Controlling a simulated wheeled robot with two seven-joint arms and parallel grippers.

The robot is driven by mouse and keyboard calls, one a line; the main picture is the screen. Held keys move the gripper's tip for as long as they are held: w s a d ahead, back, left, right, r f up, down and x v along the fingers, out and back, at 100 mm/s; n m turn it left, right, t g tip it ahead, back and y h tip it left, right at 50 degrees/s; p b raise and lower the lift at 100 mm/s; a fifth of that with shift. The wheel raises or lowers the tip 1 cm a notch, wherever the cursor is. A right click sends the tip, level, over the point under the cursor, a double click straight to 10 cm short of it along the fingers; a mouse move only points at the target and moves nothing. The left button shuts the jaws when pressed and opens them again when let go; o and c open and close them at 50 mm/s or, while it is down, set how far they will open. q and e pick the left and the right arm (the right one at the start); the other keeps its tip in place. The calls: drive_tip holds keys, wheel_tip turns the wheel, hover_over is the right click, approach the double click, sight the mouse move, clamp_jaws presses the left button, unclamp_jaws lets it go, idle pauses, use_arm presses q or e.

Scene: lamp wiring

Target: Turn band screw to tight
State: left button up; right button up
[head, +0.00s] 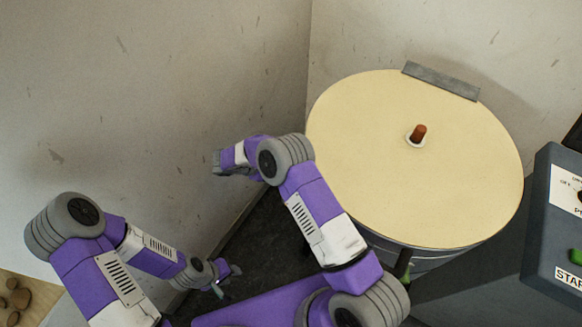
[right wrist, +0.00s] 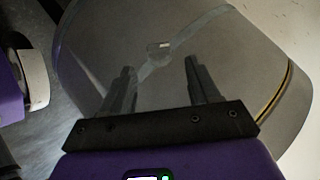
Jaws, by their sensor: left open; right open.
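In the right wrist view a pale strap (right wrist: 205,28) runs across a smooth grey surface. A small light block (right wrist: 160,46) sits on it and may be the band screw; its details are too small to tell. My right gripper (right wrist: 160,68) is open and empty, its two dark fingers pointing toward the strap with the block between their tips in the picture. I cannot tell the distance. In the head view my left gripper (head: 223,279) is open and empty at the lower left, well away from the drum. No band screw can be made out in the head view.
A round drum with a cream top (head: 375,135) stands at the right, with an orange-brown peg (head: 419,132) in a white collar and a grey bar (head: 440,81) at its back edge. A dark control box (head: 548,215) is at far right. Walls close in behind and left.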

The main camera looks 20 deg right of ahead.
drive_tip(key=b+x, duration=0.1)
drive_tip(key=x, duration=0.4)
drive_tip(key=shift+d+f, duration=0.15)
drive_tip(key=c, duration=1)
